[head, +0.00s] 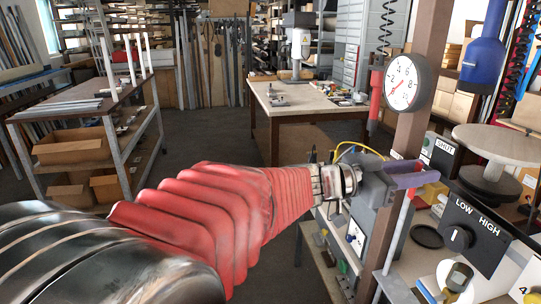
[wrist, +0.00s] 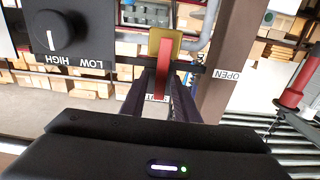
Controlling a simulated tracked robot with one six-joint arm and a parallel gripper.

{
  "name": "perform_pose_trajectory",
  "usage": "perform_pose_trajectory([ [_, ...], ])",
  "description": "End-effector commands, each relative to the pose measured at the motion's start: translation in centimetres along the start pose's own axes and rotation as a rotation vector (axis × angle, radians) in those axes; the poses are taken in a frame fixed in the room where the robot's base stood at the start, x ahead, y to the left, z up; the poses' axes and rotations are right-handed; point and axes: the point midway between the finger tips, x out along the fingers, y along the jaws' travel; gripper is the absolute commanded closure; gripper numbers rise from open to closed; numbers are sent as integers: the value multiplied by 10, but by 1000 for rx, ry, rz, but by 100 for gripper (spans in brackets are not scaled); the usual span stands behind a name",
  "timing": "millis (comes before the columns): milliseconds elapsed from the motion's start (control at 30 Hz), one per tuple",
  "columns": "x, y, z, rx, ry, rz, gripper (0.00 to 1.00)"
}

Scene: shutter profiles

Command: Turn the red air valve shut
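The red air valve lever (wrist: 165,68) shows in the wrist view, running from a brass body (wrist: 178,42) toward my gripper (wrist: 158,92). The dark fingers stand on either side of the lever's free end, with a gap visible left of the lever, so they look open around it. An OPEN label (wrist: 226,75) is on the brown post to the right. Another small label (wrist: 155,97) is partly hidden between the fingers.
A round gauge (head: 403,84) is on the brown post (head: 418,125). A LOW/HIGH switch box (head: 474,228) stands at right; its knob (wrist: 54,32) shows upper left in the wrist view. A SHUT-labelled panel (head: 442,152) is behind. A workbench (head: 310,98) stands farther back.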

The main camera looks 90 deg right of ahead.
Motion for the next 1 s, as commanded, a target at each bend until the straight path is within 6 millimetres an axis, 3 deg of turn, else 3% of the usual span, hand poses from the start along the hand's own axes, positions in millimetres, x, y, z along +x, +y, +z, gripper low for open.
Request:
perform_pose_trajectory([
  [467, -7, 0, 0, -1, 0, 1, 69],
  [1000, -71, 0, 1, 0, 0, -1, 69],
])
